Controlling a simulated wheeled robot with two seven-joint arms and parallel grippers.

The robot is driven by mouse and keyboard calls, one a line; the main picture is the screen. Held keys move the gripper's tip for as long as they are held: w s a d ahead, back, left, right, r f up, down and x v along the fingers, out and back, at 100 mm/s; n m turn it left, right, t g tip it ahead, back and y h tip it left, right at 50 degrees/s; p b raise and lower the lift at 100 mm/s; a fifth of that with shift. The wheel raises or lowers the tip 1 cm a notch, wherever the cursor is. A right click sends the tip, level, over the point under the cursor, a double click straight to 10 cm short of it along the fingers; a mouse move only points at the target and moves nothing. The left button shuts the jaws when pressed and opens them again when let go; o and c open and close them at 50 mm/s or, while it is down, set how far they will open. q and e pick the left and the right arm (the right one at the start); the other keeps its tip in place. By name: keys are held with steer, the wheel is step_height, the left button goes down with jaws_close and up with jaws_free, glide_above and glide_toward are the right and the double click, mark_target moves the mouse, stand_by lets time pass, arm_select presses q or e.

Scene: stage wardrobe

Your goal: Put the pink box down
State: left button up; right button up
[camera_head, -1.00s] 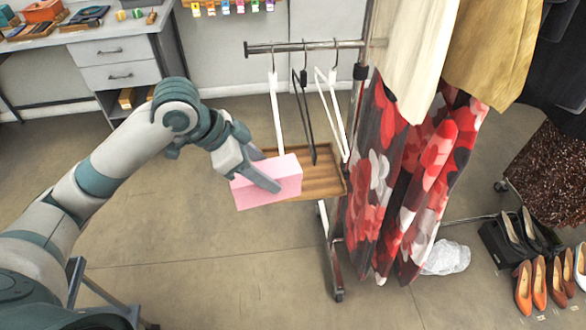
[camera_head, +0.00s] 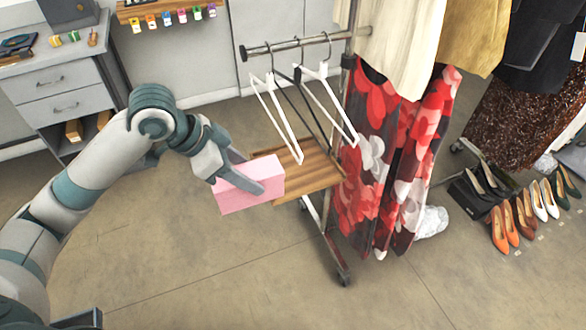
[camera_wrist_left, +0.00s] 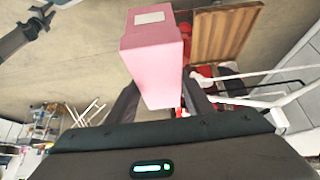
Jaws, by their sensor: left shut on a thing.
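The pink box (camera_head: 248,184) is held in my left gripper (camera_head: 250,181), whose fingers are shut on it. In the head view the box is in the air at the left edge of a wooden shelf (camera_head: 314,172) on the clothes rack, partly in front of it. In the left wrist view the pink box (camera_wrist_left: 152,60) sits between the dark fingers, with a pale label on its end. The wooden shelf (camera_wrist_left: 222,40) shows to its right there. My right gripper is in neither view.
White and black hangers (camera_head: 277,120) hang from the rack's bar (camera_head: 290,45) above the shelf. Red patterned clothes (camera_head: 385,160) hang to the right. A grey desk with drawers (camera_head: 60,90) stands at the back left. Shoes (camera_head: 505,225) line the floor at right.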

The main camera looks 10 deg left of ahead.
arm_select(q)
steer(key=shift+d, duration=0.1)
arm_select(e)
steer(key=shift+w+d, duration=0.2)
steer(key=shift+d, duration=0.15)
